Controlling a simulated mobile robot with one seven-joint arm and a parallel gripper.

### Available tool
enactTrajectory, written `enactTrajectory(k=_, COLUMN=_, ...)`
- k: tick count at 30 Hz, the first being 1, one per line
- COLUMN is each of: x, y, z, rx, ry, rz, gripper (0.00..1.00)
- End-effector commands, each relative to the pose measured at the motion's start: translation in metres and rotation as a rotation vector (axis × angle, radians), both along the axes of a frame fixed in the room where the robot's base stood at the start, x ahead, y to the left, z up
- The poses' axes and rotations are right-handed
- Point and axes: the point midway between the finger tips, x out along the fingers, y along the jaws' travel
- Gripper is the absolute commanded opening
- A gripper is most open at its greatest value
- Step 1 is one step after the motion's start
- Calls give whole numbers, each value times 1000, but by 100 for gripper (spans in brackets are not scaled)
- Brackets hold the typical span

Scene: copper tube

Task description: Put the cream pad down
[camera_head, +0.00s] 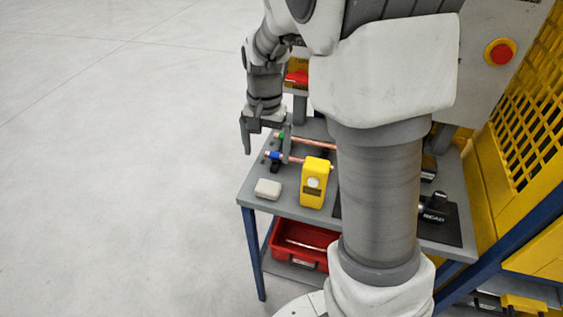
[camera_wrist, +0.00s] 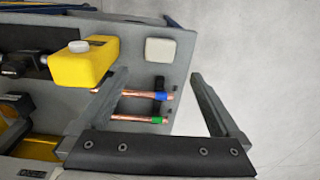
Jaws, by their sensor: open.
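The cream pad (camera_head: 268,189) lies flat on the grey table (camera_head: 290,208) near its front left corner. It also shows in the wrist view (camera_wrist: 161,51), near the table's edge and beyond my fingertips. My gripper (camera_head: 266,142) is above the table's left side, behind the pad in the head view. In the wrist view my gripper (camera_wrist: 158,82) has its two fingers wide apart with nothing held between them. The pad is apart from both fingers.
A yellow block-like device (camera_head: 315,184) stands right of the pad. Copper tubes with a blue (camera_head: 274,155) and a green band (camera_wrist: 156,120) lie behind it, below my gripper. A red bin (camera_head: 298,243) sits on the lower shelf. Open floor lies to the left.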

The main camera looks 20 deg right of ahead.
Motion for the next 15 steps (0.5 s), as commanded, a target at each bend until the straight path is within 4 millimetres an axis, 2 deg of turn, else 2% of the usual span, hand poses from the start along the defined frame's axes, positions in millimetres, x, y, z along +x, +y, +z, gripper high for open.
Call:
enactTrajectory(k=6, x=-39, y=1, z=58, rx=16, ry=-113, rz=128, gripper=100)
enactTrajectory(k=15, x=-110, y=1, z=114, rx=-23, ry=-279, rz=340, gripper=100)
